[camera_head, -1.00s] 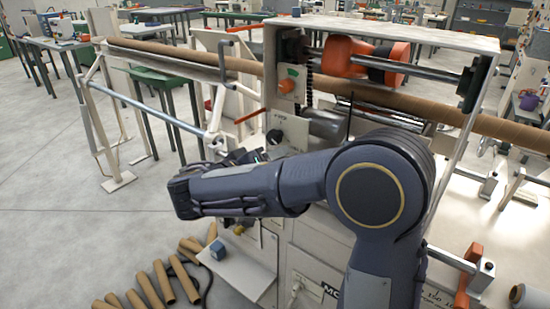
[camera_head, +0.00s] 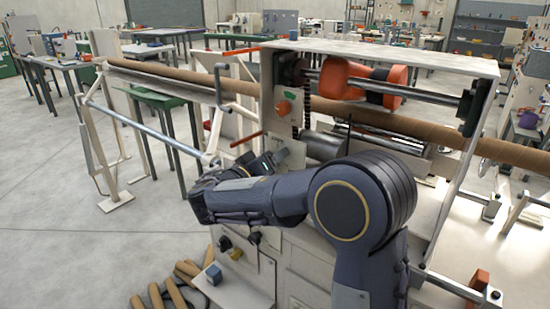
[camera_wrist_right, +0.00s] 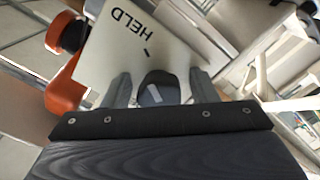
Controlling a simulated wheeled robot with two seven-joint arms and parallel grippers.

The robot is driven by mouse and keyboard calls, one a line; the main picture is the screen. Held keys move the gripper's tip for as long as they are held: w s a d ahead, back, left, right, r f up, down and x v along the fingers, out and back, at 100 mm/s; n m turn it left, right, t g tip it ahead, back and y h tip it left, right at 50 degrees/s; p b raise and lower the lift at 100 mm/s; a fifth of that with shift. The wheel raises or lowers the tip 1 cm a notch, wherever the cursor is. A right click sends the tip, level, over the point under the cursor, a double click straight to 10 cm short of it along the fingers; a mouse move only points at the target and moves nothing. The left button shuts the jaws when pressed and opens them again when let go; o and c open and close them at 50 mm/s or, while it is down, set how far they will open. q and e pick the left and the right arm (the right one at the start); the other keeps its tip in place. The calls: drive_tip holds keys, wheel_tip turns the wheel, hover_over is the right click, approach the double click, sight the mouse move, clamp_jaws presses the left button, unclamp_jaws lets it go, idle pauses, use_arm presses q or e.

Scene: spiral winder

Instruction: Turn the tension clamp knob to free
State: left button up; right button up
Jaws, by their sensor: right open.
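The tension clamp knob (camera_wrist_right: 152,84) is dark and round with a pale pointer mark. It sits on a white plate (camera_wrist_right: 135,45) lettered HELD, with a short black tick beside the word. In the right wrist view my right gripper (camera_wrist_right: 159,82) is open, one finger on each side of the knob, with gaps visible. Whether a fingertip touches the knob I cannot tell. In the head view my right gripper (camera_head: 268,160) is at the winder's front panel, and the arm and fingers largely hide the knob. My left gripper is in neither view.
A long brown tube (camera_head: 420,126) runs across the winder. Cardboard tubes (camera_head: 175,295) lie on the floor.

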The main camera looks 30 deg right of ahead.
drive_tip(key=c, duration=1)
